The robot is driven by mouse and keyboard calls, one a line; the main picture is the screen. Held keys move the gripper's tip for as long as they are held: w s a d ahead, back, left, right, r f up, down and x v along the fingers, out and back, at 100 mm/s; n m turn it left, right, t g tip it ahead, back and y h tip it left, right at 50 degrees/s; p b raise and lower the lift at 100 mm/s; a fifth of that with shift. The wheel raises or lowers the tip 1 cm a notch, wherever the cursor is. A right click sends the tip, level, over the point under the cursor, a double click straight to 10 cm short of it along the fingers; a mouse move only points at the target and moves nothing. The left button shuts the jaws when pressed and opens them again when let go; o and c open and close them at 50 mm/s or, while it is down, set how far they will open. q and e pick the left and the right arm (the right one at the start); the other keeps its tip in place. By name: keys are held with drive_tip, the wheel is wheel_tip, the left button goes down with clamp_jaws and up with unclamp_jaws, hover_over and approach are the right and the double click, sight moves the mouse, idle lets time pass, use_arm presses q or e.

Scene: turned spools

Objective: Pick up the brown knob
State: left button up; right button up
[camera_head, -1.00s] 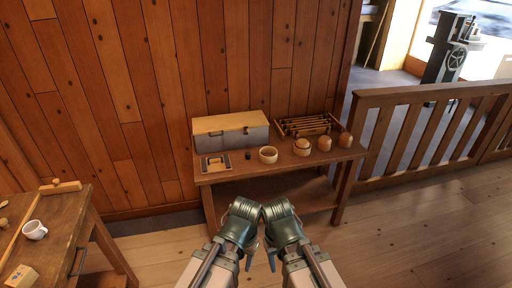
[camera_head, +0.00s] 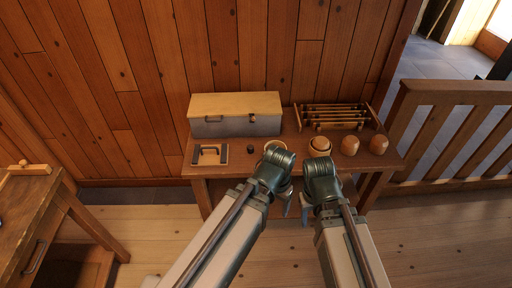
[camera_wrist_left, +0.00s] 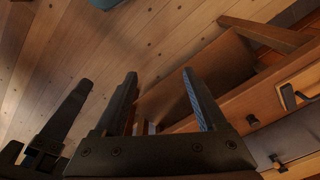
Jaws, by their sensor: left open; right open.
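The brown knob (camera_head: 250,149) is a small dark piece standing on the side table, left of the pale bowl. My left gripper (camera_head: 288,205) is in front of the table's edge, to the right of and nearer than the knob, with nothing in it. Its two fingers are spread in the left wrist view (camera_wrist_left: 160,75). That view shows small dark shapes at the right, but I cannot tell which is the knob. My right gripper (camera_head: 305,215) is open and close beside the left one, its fingers partly hidden by its wrist.
On the table (camera_head: 232,172) stand a grey box with a wooden lid (camera_head: 235,105), a handled board (camera_head: 210,155), a bowl partly hidden by my left wrist, a rack (camera_head: 335,116), and turned wooden pieces (camera_head: 350,146). A railing (camera_head: 440,95) stands at the right.

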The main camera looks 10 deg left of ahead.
use_arm(q)
drive_tip(key=w+a+f+t+h+b, duration=0.2)
drive_tip(key=w+f+t+h+b, duration=0.1)
drive_tip(key=w+f+b, duration=0.35)
drive_tip(key=n+t+b, duration=0.2)
drive_tip(key=t+b, duration=0.8)
drive_tip(key=b, duration=0.2)
approach(249, 148)
drive_tip(key=shift+y, duration=0.3)
drive_tip(key=b+x, duration=0.3)
drive_tip(key=x, duration=0.1)
drive_tip(key=shift+w+d+r, duration=0.1)
drive_tip(key=shift+d, duration=0.25)
use_arm(e)
wheel_tip(249, 148, down, 24)
drive_tip(key=shift+r, duration=0.15)
use_arm(q)
drive_tip(key=shift+w, duration=0.1)
drive_tip(key=b+x, duration=0.2)
drive_tip(key=x, duration=0.3)
use_arm(e)
drive_tip(key=shift+f, duration=0.95)
use_arm(q)
clamp_jaws()
